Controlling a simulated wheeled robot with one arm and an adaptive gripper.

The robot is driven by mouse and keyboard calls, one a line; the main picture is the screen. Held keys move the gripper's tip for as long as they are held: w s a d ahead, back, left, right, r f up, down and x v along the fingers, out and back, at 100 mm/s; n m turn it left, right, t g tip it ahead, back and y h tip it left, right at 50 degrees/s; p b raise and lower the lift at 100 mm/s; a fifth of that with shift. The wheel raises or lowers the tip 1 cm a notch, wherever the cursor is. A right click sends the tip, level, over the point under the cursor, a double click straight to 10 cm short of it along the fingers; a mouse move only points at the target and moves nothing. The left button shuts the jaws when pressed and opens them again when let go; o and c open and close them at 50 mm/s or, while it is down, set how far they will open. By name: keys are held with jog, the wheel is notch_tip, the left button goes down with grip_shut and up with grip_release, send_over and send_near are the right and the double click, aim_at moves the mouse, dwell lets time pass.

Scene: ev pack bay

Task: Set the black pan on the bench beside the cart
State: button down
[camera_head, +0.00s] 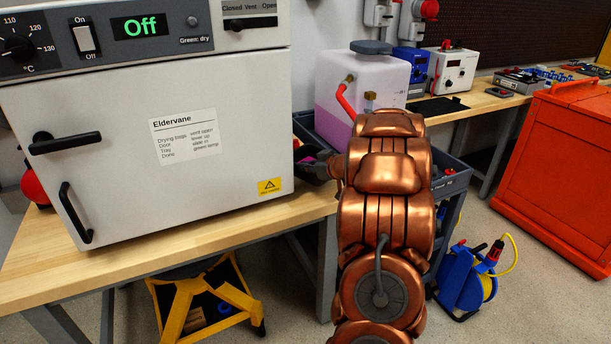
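My copper-coloured arm rises in front of the dark cart (452,184) and hides much of it. The dark end of my gripper (318,168) shows only partly, left of the arm, low over the cart's left side near the bench edge. Its fingers are not clear, and I cannot tell whether it holds anything. No black pan can be made out for certain; dark shapes around the gripper are partly hidden. The wooden bench (205,235) stands left of the cart, with free wood in front of the oven.
A white oven (150,130) with its door shut fills most of the bench. A tank of pink liquid (365,90) stands at the cart. A black flat piece (437,107) lies on the back bench. A red chest (565,170), blue cable reel (467,280) and yellow stool (205,300) stand around.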

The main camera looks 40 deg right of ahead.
aim_at(306, 180)
jog(key=shift+w+d, duration=0.1)
jog(key=shift+w, duration=0.2)
jog(key=shift+f+b, duration=0.3)
jog(key=shift+f, duration=1.45)
jog(key=shift+s+f, duration=0.1)
jog(key=shift+f, duration=0.05)
jog(key=c, duration=1.3)
grip_release()
jog(key=shift+s+r, duration=0.1)
jog(key=shift+r, duration=0.1)
jog(key=v, duration=1.1)
jog(key=shift+s+r, duration=0.15)
jog(key=shift+s, duration=0.2)
